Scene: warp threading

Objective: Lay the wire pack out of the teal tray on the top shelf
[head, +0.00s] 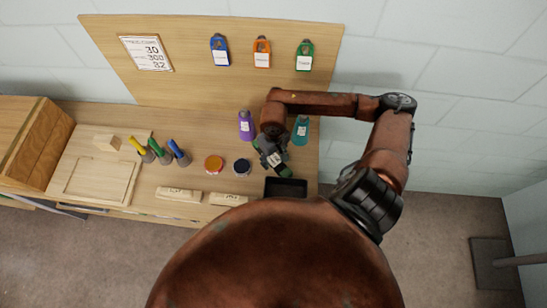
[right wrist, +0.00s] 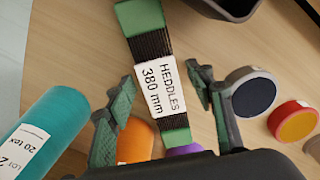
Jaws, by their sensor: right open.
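The wire pack (right wrist: 154,75), a bundle of dark wires with green ends and a white label reading HEDDLES 380 mm, lies across the middle of the right wrist view. My right gripper (right wrist: 160,90) is open, with one green finger on each side of the pack and gaps between. In the head view my right gripper (head: 272,158) is over the right part of the wooden bench; the pack is hard to make out there. I see no teal tray, and cannot identify the top shelf. My left gripper is not in view.
A black tray (head: 285,187) sits at the bench's front right. A teal spool (head: 300,131) and purple spool (head: 246,125) flank my gripper. An orange-red tin (head: 213,164) and dark tin (head: 242,167) stand to the left. A pegboard panel (head: 180,75) rises behind.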

